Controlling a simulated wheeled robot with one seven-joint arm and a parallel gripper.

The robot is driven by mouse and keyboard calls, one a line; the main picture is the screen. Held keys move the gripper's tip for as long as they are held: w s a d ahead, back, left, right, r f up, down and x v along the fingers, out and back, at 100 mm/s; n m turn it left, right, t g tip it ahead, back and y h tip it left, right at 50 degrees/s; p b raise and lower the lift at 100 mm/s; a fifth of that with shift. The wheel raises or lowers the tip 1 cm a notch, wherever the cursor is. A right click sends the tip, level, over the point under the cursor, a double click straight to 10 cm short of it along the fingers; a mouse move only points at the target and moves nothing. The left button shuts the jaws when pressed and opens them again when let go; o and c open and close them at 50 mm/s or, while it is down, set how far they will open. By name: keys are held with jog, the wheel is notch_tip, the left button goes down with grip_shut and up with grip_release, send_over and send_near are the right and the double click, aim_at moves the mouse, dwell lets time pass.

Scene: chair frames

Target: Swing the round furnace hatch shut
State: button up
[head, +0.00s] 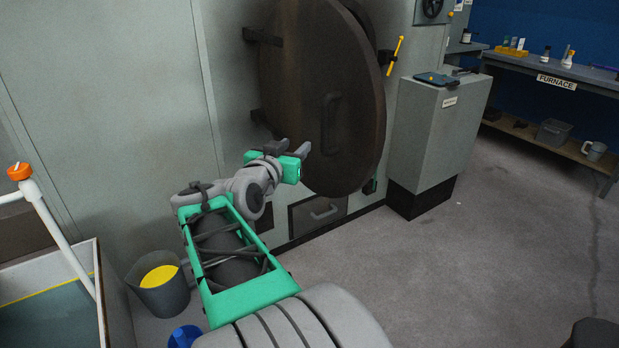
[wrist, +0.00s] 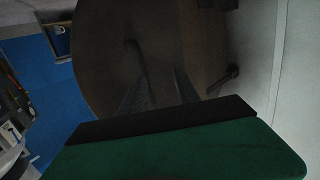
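The round furnace hatch (head: 300,70) is a large dark brown disc on hinges at its left side. It stands partly open, its thick right rim away from the grey furnace wall. A dark vertical bar handle (head: 330,122) is on its face. My gripper (head: 289,147) is in front of the lower left part of the hatch, left of the handle, with its fingers apart and nothing between them. In the wrist view the hatch (wrist: 105,60) fills the middle, dim, with the handle (wrist: 137,58) beyond the fingers. I cannot tell whether the fingers touch the hatch.
A grey cabinet (head: 440,120) stands right of the hatch; a yellow-handled lever (head: 395,55) is on the wall between. A bucket with yellow contents (head: 160,290) and a tank (head: 118,300) are at lower left. A workbench (head: 550,75) is at far right.

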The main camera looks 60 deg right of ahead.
aim_at(323, 129)
jog(key=shift+m+g+h, duration=0.6)
jog(key=shift+h, duration=0.2)
jog(key=d+p, duration=0.1)
jog(key=d, duration=0.2)
jog(key=s+d+r+p, duration=0.1)
jog(key=d+p, duration=0.1)
jog(key=d, duration=0.1)
jog(key=s+d+p, duration=0.1)
jog(key=d, duration=0.3)
jog(key=shift+s+r, duration=0.2)
jog(key=shift+r, duration=0.05)
jog(key=shift+d+f, duration=0.15)
jog(key=shift+f, duration=0.05)
jog(key=shift+c, duration=0.6)
jog(key=c, duration=0.3)
grip_shut()
